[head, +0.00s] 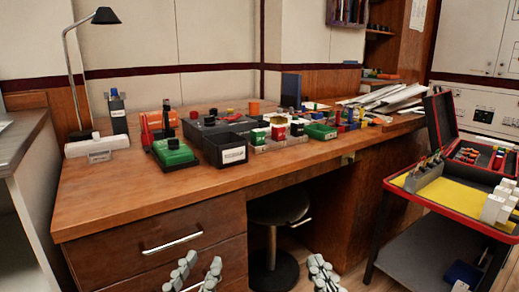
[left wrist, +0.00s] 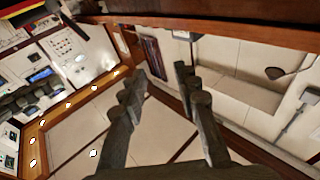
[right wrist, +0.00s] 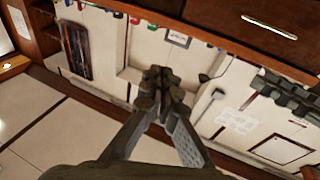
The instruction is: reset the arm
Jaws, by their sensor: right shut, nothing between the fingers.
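My left gripper (head: 198,272) is at the bottom edge of the head view, in front of the desk drawers. Its two fingers stand apart with nothing between them, as the left wrist view (left wrist: 160,82) also shows. My right gripper (head: 323,272) is at the bottom edge too, further right, in front of the space under the desk. Its fingers are together and hold nothing, and the fingertips meet in the right wrist view (right wrist: 160,78). Neither gripper touches anything that I can see.
The wooden desk (head: 110,205) carries a black bin (head: 225,150), a green-topped box (head: 173,153), a lamp (head: 72,60) and papers (head: 385,98). A stool (head: 279,208) stands under it. An open red-edged case (head: 450,215) stands at the right. The desk's front left is clear.

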